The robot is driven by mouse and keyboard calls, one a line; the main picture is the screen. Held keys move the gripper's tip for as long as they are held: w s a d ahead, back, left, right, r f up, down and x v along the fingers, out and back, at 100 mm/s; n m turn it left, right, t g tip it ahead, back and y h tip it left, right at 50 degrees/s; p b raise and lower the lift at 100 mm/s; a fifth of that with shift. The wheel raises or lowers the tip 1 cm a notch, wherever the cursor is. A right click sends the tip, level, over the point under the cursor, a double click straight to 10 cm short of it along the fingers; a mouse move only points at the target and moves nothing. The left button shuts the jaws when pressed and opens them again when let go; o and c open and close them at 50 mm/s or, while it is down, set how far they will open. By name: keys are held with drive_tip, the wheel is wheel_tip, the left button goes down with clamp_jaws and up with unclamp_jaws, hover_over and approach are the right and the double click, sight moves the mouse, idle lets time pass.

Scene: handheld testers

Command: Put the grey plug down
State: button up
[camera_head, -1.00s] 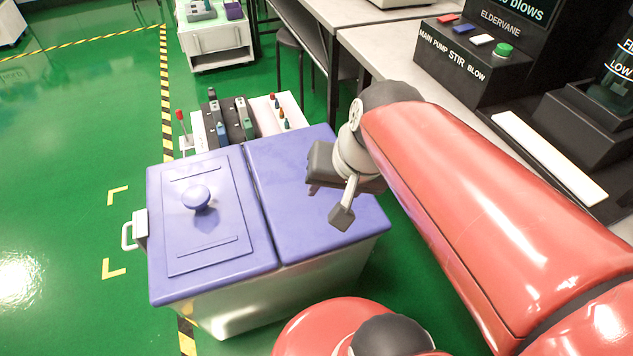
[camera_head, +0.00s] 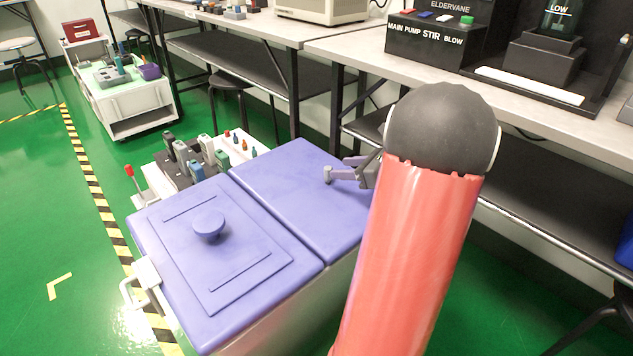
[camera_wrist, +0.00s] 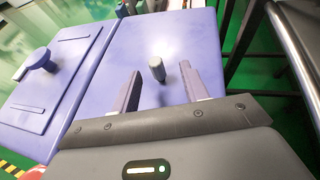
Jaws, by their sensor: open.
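The grey plug (camera_wrist: 157,68) is a small rounded cylinder standing on the flat purple right-hand lid (camera_wrist: 120,60). In the head view the plug (camera_head: 328,174) shows on the right-hand lid (camera_head: 290,185), at the tips of my gripper (camera_head: 347,169). In the wrist view my gripper (camera_wrist: 160,80) is open, with one finger on each side of the plug and a gap to each. The plug's base is partly hard to make out. Most of my gripper is hidden behind my arm in the head view.
The left-hand lid (camera_head: 180,260) has a round knob (camera_head: 209,222). A dark rack of testers (camera_head: 190,155) and small colored plugs (camera_head: 240,145) lie beyond the lids. A workbench (camera_head: 340,45) runs behind. Bare lid surface surrounds the plug.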

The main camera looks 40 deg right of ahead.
sight(323, 182)
drive_tip(key=x, duration=0.2)
drive_tip(key=b+x, duration=0.1)
drive_tip(key=x, duration=0.4)
drive_tip(key=shift+a, duration=0.3)
drive_tip(key=shift+s, duration=0.1)
clamp_jaws()
